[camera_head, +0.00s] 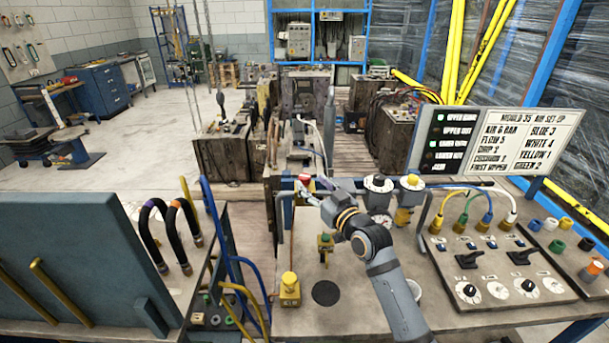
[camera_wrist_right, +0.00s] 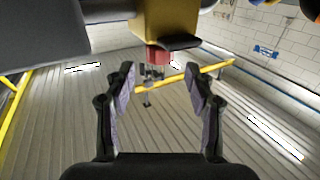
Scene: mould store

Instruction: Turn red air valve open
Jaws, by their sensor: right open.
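The red air valve (camera_head: 305,179) shows as a small red part at the back edge of the bench, partly hidden by my right gripper (camera_head: 313,189). In the right wrist view, a red cylindrical part (camera_wrist_right: 157,54) sits against a yellow block, ahead of and between the fingertips of my right gripper (camera_wrist_right: 160,85). The fingers are apart with clear space between them, and I see no contact with the red part. Whether the valve stands open or closed cannot be told. My left gripper is not in view.
A green-topped fitting (camera_head: 325,243) and a yellow box (camera_head: 289,290) stand on the bench left of my arm. Gauges with black (camera_head: 378,183) and yellow (camera_head: 412,182) knobs are to the right. A control panel (camera_head: 490,262) with coloured hoses lies further right.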

